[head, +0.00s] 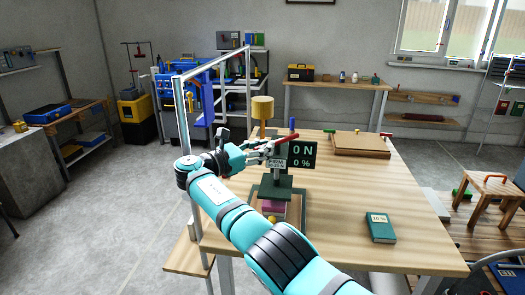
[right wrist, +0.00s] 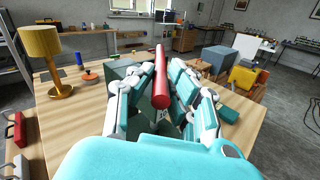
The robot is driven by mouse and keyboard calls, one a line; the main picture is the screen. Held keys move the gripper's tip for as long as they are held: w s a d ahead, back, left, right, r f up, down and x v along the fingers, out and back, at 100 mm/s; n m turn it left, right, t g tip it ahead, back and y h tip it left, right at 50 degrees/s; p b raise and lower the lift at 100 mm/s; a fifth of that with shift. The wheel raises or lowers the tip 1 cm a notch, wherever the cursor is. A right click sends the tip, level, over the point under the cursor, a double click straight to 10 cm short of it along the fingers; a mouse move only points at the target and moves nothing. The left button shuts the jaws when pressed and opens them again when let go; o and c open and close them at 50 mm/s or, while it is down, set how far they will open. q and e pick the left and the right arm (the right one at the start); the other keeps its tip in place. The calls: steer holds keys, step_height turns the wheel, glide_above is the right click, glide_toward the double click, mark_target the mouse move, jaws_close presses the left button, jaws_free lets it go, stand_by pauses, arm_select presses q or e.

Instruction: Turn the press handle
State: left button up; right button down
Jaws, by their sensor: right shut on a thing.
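The press stands on the wooden table, with a dark green pressing plate (head: 276,187) above a pink block (head: 272,210). A yellow thing lies by the block, partly hidden by my arm. The red press handle (head: 286,140) sticks out near the top of the press. It also shows in the right wrist view (right wrist: 161,80), pointing away between the fingers. My right gripper (head: 268,147) is shut on the red handle, with fingers on both sides of it. A dark display (head: 302,156) behind reads 0 N and 0 %. My left gripper is not in view.
A gold lamp (head: 262,108) and a blue upright piece (head: 292,125) stand at the table's back. A brown board (head: 361,144) lies at the back right. A green box marked 10 % (head: 380,228) lies at the front right. The table's right middle is clear.

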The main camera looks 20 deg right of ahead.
steer(key=c, duration=1.3)
jaws_free()
steer(key=shift+w+d+f, duration=0.1)
steer(key=shift+w, duration=0.05)
steer(key=shift+s, duration=0.2)
steer(key=shift+v, duration=3.75)
steer(key=shift+c, duration=0.3)
